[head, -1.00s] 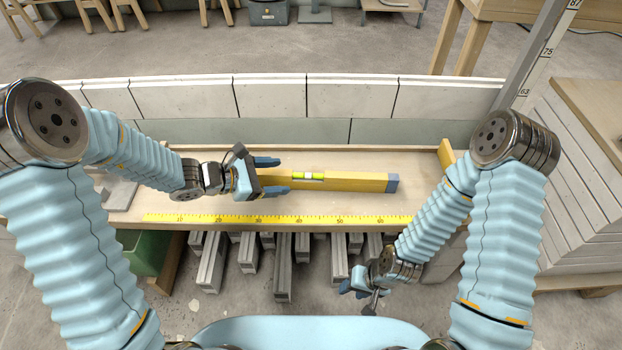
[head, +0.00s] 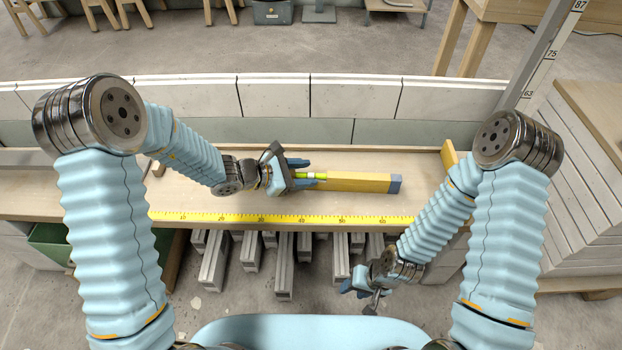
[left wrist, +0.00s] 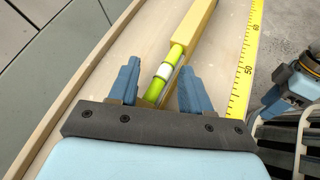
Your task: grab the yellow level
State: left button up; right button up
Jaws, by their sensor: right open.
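The yellow level (head: 355,182) lies on the wooden bench with a blue end cap at its right end. Its green vial section also shows in the left wrist view (left wrist: 169,65). My left gripper (head: 308,171) is open, with its blue fingers on either side of the level near the vial. In the left wrist view the fingers (left wrist: 158,85) stand apart with the level between them, and gaps show on both sides. The level's left part is hidden by my left gripper. My right gripper (head: 362,292) is open, low in front of the bench, away from the level.
A yellow measuring tape strip (head: 290,219) runs along the bench's front edge. A low wall of pale blocks (head: 275,95) stands behind the bench (head: 210,208). Several grey bars (head: 285,265) stick out beneath it. A green bin (head: 50,242) is at lower left. Bench space right of the level is clear.

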pick_arm(q)
grip_shut()
dwell(0.3)
